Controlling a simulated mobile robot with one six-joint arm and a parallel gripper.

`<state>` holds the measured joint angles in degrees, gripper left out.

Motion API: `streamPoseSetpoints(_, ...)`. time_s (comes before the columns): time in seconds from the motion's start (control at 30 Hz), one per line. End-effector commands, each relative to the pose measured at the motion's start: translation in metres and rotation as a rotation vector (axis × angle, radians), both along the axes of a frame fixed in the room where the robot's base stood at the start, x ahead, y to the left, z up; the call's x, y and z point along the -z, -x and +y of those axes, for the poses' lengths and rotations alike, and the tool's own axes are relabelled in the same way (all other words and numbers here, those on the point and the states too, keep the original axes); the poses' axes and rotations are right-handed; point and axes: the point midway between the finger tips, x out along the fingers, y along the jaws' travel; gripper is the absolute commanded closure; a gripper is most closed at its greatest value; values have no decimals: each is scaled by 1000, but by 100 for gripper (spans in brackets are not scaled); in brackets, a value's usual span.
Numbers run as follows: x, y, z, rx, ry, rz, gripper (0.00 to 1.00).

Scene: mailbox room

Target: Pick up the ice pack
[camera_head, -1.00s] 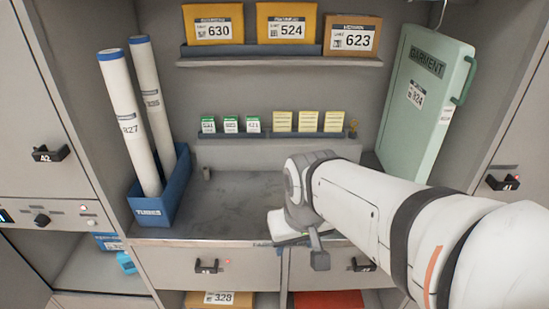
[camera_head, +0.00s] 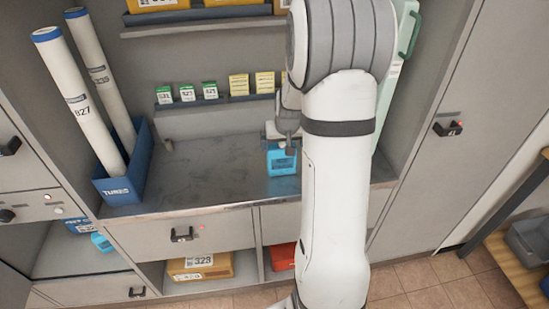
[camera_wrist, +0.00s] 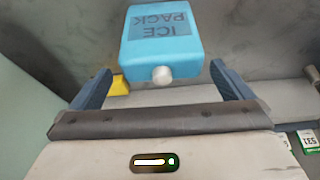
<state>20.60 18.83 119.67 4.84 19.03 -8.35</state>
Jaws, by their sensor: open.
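A light blue ice pack (camera_head: 282,160) stands on the grey counter of the middle bay, just below my gripper (camera_head: 279,134), which my arm partly hides. In the wrist view, the ice pack (camera_wrist: 160,40) has dark "ICE PACK" lettering, upside down, and a white cap pointing towards my palm. My gripper (camera_wrist: 161,70) is open there, with one blue-grey finger on each side of the cap end. Gaps show between the fingers and the pack. Most of the pack's body extends past the fingertips.
A blue box of tubes (camera_head: 121,187) stands at the counter's left. A ledge (camera_head: 220,104) with small green and yellow boxes runs behind. A green garment case (camera_head: 398,75) is at right, partly hidden by my arm. The counter's middle (camera_head: 205,170) is clear.

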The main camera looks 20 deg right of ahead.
Motion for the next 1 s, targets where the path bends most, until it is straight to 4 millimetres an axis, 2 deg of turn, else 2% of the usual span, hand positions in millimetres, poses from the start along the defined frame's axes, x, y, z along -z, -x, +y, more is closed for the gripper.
streamPoseSetpoints(0.6, 60, -23, -4, 0, 0, 3, 0)
streamPoseSetpoints(0.87, 63, -25, -5, 1, 1, 0, 0)
streamPoseSetpoints(1.0, 63, -24, -5, 1, 0, 1, 10)
